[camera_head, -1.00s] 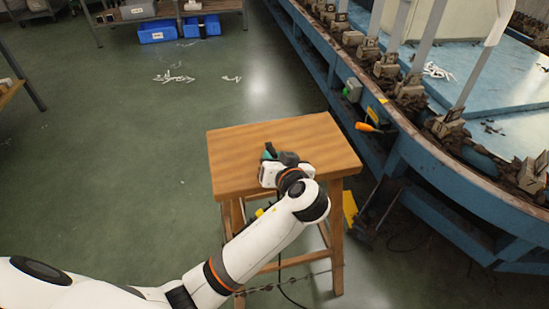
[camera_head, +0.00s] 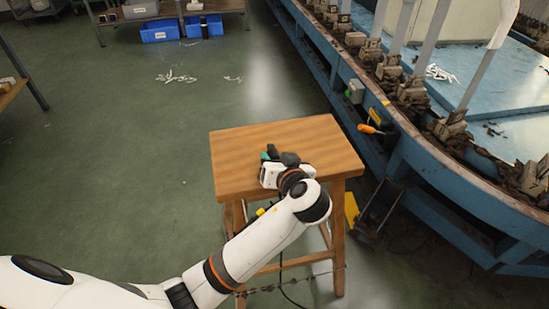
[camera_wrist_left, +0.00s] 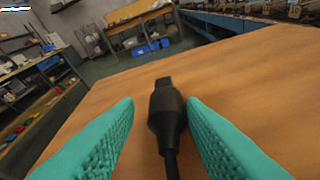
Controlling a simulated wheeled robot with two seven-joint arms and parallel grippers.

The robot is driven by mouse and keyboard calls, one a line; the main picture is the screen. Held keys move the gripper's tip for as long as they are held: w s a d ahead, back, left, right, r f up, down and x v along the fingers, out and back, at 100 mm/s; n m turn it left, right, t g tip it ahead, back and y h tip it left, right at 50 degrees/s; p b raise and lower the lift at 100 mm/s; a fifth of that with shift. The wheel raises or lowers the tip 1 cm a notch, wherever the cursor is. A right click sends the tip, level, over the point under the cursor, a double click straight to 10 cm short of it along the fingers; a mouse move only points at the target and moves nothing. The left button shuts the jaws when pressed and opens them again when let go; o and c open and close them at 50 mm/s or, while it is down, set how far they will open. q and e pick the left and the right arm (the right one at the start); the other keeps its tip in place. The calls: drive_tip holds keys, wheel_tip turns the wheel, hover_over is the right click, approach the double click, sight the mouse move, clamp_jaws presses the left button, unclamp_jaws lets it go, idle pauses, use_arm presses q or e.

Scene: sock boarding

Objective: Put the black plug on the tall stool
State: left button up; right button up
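The tall stool (camera_head: 240,150) has a square wooden top and stands in the middle of the head view. My left gripper (camera_head: 272,152) is low over the stool top. In the left wrist view its two teal fingers (camera_wrist_left: 160,101) are apart, one on each side of the black plug (camera_wrist_left: 166,108). The plug is over the wooden top, its prongs end pointing away and its cord running back toward the gripper. A gap shows on the left; the plug is closer to the right finger. In the head view I cannot clearly separate the plug from the gripper. My right gripper is out of view.
A black cable (camera_head: 281,265) hangs below the stool's front edge. Blue bins (camera_head: 160,31) sit at the back. The green floor on the left is mostly open.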

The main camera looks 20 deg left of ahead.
use_arm(q)
drive_tip(key=p+v, duration=0.2)
drive_tip(key=v, duration=1)
drive_tip(key=s+a+f+m+g+h, duration=0.1)
drive_tip(key=s+f+m+g+h, duration=0.1)
drive_tip(key=f, duration=0.7)
drive_tip(key=s+a+f+m+g+h, duration=0.1)
drive_tip(key=s+a+f+m+h, duration=0.15)
drive_tip(key=f, duration=0.55)
drive_tip(key=s+a+f+m+g+h, duration=0.1)
drive_tip(key=s+a+f+g+h, duration=0.1)
drive_tip(key=s+f, duration=0.4)
drive_tip(key=s+a+f+m+g+h, duration=0.1)
drive_tip(key=s+a+f+g+h, duration=0.1)
drive_tip(key=s+f, duration=0.5)
wheel_tip(320, 180, down, 3)
drive_tip(key=shift+a+r+h, duration=0.2)
drive_tip(key=shift+h, duration=0.25)
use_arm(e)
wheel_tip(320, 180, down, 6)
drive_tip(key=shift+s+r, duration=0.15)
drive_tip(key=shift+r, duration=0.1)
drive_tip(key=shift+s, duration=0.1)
